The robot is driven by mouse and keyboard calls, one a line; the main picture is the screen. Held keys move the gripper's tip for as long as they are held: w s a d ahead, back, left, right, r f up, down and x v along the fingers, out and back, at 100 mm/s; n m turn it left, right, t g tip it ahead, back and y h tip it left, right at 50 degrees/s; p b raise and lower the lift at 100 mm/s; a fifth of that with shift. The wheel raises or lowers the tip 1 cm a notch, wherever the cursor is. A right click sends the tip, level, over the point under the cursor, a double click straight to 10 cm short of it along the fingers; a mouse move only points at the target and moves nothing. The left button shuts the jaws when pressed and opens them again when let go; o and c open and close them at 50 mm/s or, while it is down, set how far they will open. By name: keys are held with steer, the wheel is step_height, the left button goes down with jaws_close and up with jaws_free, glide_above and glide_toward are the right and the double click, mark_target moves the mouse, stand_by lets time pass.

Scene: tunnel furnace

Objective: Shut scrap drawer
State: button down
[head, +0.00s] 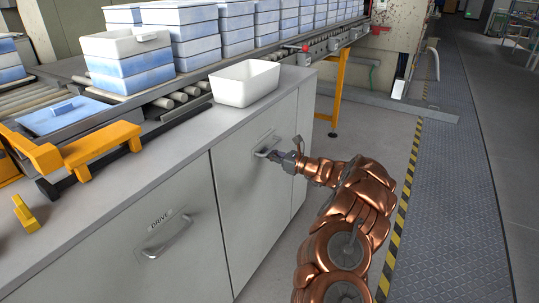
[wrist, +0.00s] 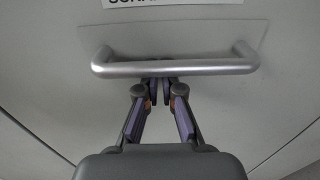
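The scrap drawer (head: 247,193) is a grey front panel in the cabinet below the counter. It has a silver bar handle (head: 267,147), which crosses the upper part of the wrist view (wrist: 175,68). A partly cut-off label shows above the handle there. In the head view the panel looks about flush with its neighbours, with no clear opening along its top. My gripper (wrist: 159,88) is at the handle, with its fingers drawn together and their tips at the bar's lower edge. I see nothing between them. Whether the tips touch the bar or panel is unclear.
A drawer marked DRIVE (head: 165,240) is to the left. An empty white bin (head: 246,84) stands on the counter. Blue-and-white boxes (head: 128,65) line the conveyor behind. A yellow leg (head: 339,90) stands beyond the cabinet. The floor walkway (head: 450,200) at right is clear.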

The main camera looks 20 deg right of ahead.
steer(key=shift+a+r, duration=0.2)
steer(key=shift+a, duration=0.15)
steer(key=p+v, duration=0.1)
steer(key=v, duration=1.3)
steer(key=shift+d+f+p, duration=0.15)
steer(key=shift+d+p, duration=0.25)
